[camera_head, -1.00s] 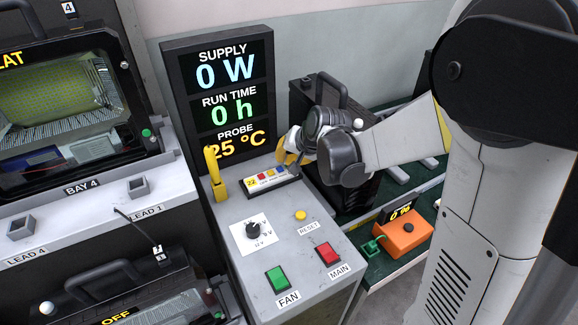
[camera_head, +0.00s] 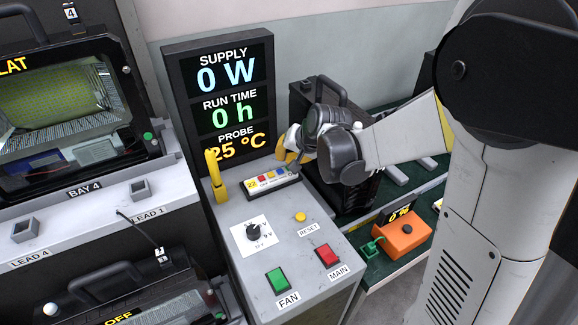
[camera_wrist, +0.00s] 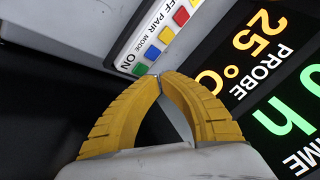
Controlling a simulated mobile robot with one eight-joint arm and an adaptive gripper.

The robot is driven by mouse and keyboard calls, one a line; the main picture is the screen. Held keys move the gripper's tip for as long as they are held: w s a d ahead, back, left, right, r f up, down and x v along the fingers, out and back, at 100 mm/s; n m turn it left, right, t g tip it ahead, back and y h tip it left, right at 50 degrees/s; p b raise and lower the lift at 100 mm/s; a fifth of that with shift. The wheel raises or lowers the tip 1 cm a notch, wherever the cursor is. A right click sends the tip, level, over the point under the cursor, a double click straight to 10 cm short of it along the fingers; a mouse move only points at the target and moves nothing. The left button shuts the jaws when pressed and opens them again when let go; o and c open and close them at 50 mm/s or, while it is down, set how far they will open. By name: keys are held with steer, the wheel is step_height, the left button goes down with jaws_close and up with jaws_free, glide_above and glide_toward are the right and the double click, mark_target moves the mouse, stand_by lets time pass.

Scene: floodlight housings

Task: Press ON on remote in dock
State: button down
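The remote (camera_head: 270,181) is a white strip with coloured buttons, lying in its dock on the grey console top. In the wrist view the remote (camera_wrist: 140,48) shows red, yellow, blue and green buttons; the green button (camera_wrist: 140,69) is beside the printed word ON. My gripper (camera_head: 294,164) is at the right end of the remote. In the wrist view my gripper (camera_wrist: 159,76) has its yellow fingertips together with nothing between them, just beside the green button. I cannot tell whether they touch it.
The display (camera_head: 222,95) stands behind the console and reads 0 W, 0 h and 25 °C. A yellow upright post (camera_head: 215,175) is left of the remote. A knob (camera_head: 253,231) and green FAN (camera_head: 277,280) and red MAIN (camera_head: 328,255) buttons are nearer the front.

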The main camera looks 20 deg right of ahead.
step_height(320, 180, up, 5)
steer(key=p, duration=0.4)
stand_by(0.8)
steer(key=s+r+n+h, duration=0.1)
steer(key=s+r+n, duration=0.1)
steer(key=s, duration=1)
steer(key=s+r+n+h, duration=0.1)
steer(key=s+r+n, duration=0.2)
steer(key=s, duration=0.9)
step_height(320, 180, up, 2)
steer(key=shift+s+d+r, duration=0.25)
steer(key=shift+s+d, duration=0.05)
steer(key=shift+s, duration=0.1)
